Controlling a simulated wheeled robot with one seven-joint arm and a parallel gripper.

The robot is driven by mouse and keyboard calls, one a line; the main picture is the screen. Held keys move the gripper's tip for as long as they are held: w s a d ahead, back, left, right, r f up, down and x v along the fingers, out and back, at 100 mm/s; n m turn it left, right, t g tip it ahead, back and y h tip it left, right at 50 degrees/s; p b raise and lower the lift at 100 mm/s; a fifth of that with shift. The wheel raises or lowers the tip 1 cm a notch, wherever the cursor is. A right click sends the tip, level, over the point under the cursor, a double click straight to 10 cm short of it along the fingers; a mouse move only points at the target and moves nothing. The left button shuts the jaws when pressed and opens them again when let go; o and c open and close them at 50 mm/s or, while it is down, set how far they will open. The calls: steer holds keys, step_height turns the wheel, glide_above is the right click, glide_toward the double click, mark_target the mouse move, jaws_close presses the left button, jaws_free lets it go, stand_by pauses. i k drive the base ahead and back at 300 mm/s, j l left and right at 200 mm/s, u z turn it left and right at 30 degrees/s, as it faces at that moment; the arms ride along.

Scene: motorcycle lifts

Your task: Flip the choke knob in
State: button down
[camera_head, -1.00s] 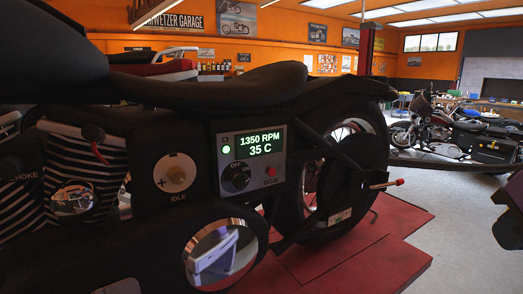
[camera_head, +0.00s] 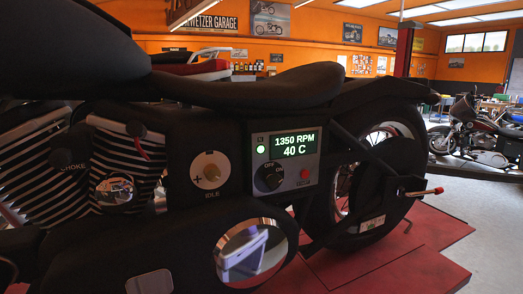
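The motorcycle (camera_head: 300,85) stands side-on and fills most of the head view. The choke knob (camera_head: 62,158) is a small dark round knob at the far left, just above the white CHOKE label (camera_head: 74,169), in front of the striped engine fins. It is dark against dark, so I cannot tell how far it sticks out. The display (camera_head: 293,143) reads 1350 RPM and 40 C, with a lit green lamp (camera_head: 260,149) beside it. My gripper is not in view.
A small red lever (camera_head: 144,153) lies between the fins. A red lift platform (camera_head: 400,250) is under the rear wheel. Another motorcycle (camera_head: 475,135) stands at the far right, with grey floor before it.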

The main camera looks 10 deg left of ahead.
mark_target(61, 158)
steer(key=k+l+u, duration=0.15)
steer(key=u, duration=1.5)
